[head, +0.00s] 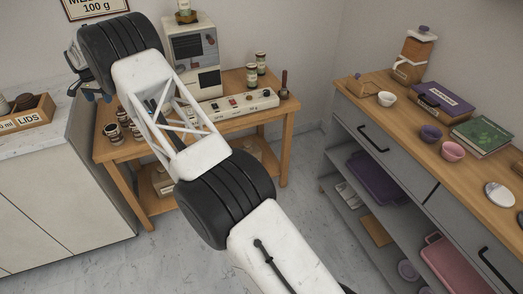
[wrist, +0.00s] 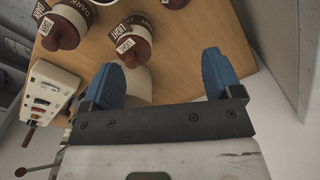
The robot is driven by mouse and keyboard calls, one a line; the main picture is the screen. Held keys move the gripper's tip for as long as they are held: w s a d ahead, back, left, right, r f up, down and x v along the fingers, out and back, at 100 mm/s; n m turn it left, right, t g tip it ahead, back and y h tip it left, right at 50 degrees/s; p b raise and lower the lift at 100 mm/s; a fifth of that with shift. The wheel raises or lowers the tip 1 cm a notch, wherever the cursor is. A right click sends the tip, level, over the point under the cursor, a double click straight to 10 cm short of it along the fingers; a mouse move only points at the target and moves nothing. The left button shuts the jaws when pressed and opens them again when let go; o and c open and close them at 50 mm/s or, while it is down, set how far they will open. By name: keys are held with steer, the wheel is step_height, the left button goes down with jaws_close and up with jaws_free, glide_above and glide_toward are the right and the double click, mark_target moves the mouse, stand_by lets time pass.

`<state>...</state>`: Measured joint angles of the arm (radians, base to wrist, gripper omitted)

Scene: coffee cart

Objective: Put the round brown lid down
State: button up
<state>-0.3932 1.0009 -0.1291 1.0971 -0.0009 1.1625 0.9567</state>
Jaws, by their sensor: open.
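My gripper (wrist: 162,68) is open, with its two blue fingers apart and no lid held between them in the wrist view. In the head view my gripper (head: 90,94) is at the upper left, partly hidden by my arm, between the lids box and the wooden table. Brown-topped jars stand on the table: one tagged LIGHT (wrist: 135,50) is just beyond my left finger, and one tagged DARK (wrist: 62,30) is farther left. A dark round piece (head: 25,101) shows in the box marked LIDS (head: 35,119). I cannot tell which piece is the round brown lid.
A cream cylinder (wrist: 138,90) is partly behind my left finger. A scale-like panel with buttons (head: 238,106) and a coffee machine (head: 194,55) stand on the wooden table (head: 150,152). A grey cabinet with a wooden top (head: 375,118) is at the right. Floor between is clear.

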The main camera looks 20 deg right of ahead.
steer(key=s+d+r+n, duration=0.1)
steer(key=s+d+r, duration=0.5)
steer(key=d+r, duration=0.25)
steer(key=s+d+r, duration=0.6)
steer(key=d+r, duration=0.1)
steer(key=r, duration=0.3)
steer(key=s+d+r+n+t, duration=0.1)
steer(key=s+d+r, duration=0.5)
steer(key=s, duration=0.4)
steer(key=s+d+r+n, duration=0.1)
steer(key=s+d+r, duration=0.2)
steer(key=s+d, duration=0.55)
steer(key=s+d+r+n+t, duration=0.1)
steer(key=s+d+r, duration=0.4)
steer(key=s, duration=0.7)
steer(key=s+d+f, duration=0.3)
steer(key=s, duration=0.9)
steer(key=s+d+f+n, duration=0.1)
steer(key=s+d+f, duration=0.2)
steer(key=s, duration=0.9)
steer(key=s+d+f+n, duration=0.1)
steer(key=s+d+f, duration=0.2)
steer(key=s, duration=0.9)
steer(key=shift+d+f, duration=0.4)
steer(key=shift+d, duration=0.2)
